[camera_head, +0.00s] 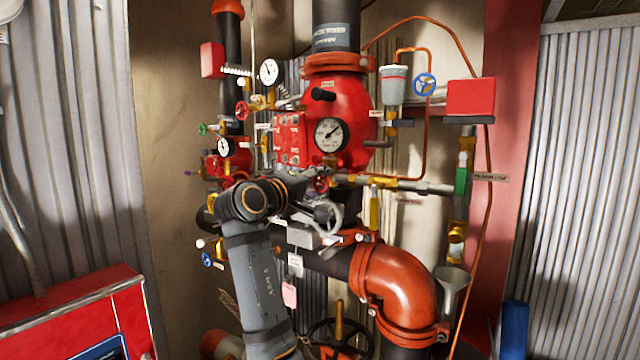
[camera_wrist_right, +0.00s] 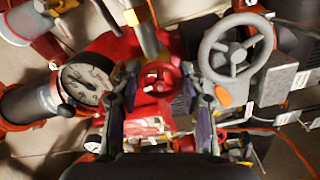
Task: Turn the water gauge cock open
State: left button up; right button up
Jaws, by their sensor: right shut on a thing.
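A small red handwheel (camera_head: 321,182) sits just below the large pressure gauge (camera_head: 331,135) on the red valve body (camera_head: 345,98). No readable label tells me if this wheel is the water gauge cock. In the right wrist view the red handwheel (camera_wrist_right: 160,78) lies between the fingers of my right gripper (camera_wrist_right: 161,74), which is shut on it. The gauge (camera_wrist_right: 86,84) is to the left there. In the head view my right forearm and wrist rise from below, and the fingers are mostly hidden near the wheel. My left gripper is not in view.
A grey handwheel (camera_wrist_right: 236,48) stands close to the right finger in the wrist view; it also shows in the head view (camera_head: 326,216). A grey box (camera_head: 296,234) is below the gripper. Copper tubing (camera_head: 428,110) and brass fittings crowd the right. An orange elbow pipe (camera_head: 400,283) is lower right.

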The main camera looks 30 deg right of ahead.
jog(key=shift+r, duration=0.1)
dwell(0.3)
jog(key=o, duration=1.2)
jog(key=shift+w, duration=0.1)
jog(key=shift+c, duration=0.2)
